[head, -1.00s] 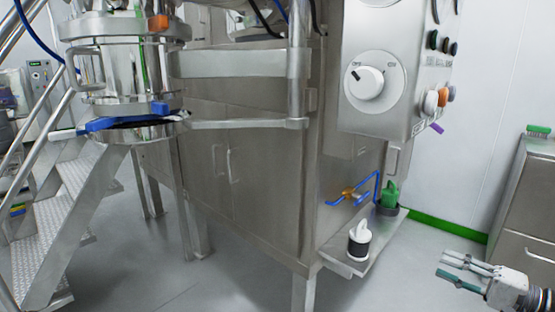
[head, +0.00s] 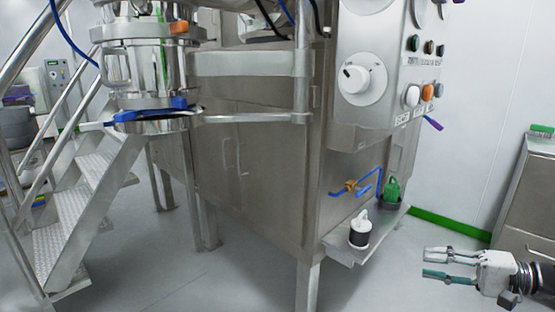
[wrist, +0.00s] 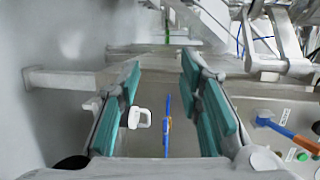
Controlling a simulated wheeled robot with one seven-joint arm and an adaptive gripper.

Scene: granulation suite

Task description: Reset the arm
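My gripper (head: 436,262) is at the lower right of the head view, its fingers pointing left. The two fingers, with teal pads, are apart and nothing is between them. In the wrist view my gripper (wrist: 160,110) is also open, with the pads spread wide. Beyond the fingers the wrist view shows a white-handled container (wrist: 138,118) and blue piping (wrist: 167,125), both at a distance. My gripper touches nothing.
A steel cabinet (head: 255,180) with a control panel fills the middle. Its low shelf (head: 350,252) holds a black-and-white container (head: 360,230) and a green one (head: 392,190). Metal stairs (head: 75,200) stand at left, a steel cabinet (head: 530,195) at right. The floor around my gripper is clear.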

